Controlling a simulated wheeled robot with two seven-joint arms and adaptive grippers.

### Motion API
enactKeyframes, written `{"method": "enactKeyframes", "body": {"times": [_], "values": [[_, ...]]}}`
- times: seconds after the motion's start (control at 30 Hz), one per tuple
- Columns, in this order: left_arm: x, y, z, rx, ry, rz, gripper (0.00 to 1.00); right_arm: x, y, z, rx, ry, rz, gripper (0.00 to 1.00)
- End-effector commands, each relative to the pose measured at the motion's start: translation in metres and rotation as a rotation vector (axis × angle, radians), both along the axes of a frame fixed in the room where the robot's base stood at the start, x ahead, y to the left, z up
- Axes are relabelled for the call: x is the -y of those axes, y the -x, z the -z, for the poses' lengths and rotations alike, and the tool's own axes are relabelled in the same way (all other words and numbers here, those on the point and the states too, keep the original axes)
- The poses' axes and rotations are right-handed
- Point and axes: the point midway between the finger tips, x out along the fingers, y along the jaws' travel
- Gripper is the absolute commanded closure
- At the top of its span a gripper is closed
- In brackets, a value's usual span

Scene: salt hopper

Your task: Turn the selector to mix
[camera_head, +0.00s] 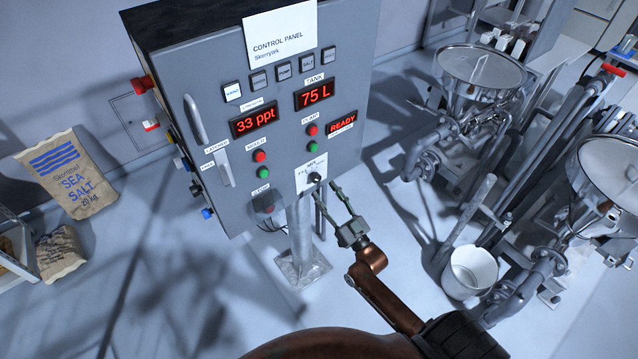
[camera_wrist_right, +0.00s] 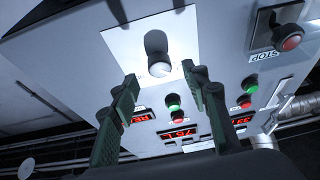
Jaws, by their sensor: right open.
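The selector (camera_head: 315,178) is a small dark knob on a white label plate (camera_head: 304,172) at the lower right of the grey control panel (camera_head: 225,75). The plate seems to read MIX at its top; the smaller words and the selector's setting are too small to tell. My right gripper (camera_head: 330,202) is open and empty, just below and right of the selector. In the right wrist view the selector (camera_wrist_right: 155,42) stands ahead, just beyond and between the two green-grey fingertips (camera_wrist_right: 159,76); I see no clear contact. My left gripper is out of view.
Red and green buttons (camera_head: 312,129) sit above the selector, and a stop button (camera_head: 268,203) is to its left. Steel hoppers (camera_head: 480,72), pipes and a white bucket (camera_head: 470,272) stand to the right. Salt sacks (camera_head: 68,175) are at the far left.

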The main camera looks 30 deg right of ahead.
Motion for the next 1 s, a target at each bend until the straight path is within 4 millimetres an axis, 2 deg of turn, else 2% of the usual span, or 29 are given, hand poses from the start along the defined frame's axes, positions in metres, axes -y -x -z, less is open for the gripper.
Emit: {"method": "enactKeyframes", "body": {"times": [0.1, 0.3, 0.67, 1.0], "values": [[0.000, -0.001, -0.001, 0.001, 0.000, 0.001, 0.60, -0.001, -0.019, -0.008, 0.001, -0.002, 0.000, 0.58], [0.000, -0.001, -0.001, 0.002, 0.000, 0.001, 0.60, -0.003, -0.038, -0.015, -0.002, 0.000, 0.001, 0.58], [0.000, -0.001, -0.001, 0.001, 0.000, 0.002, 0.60, -0.003, -0.042, -0.016, -0.004, -0.001, 0.001, 0.58], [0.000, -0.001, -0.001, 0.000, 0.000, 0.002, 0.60, -0.003, -0.042, -0.015, -0.004, -0.001, 0.001, 0.82]]}}
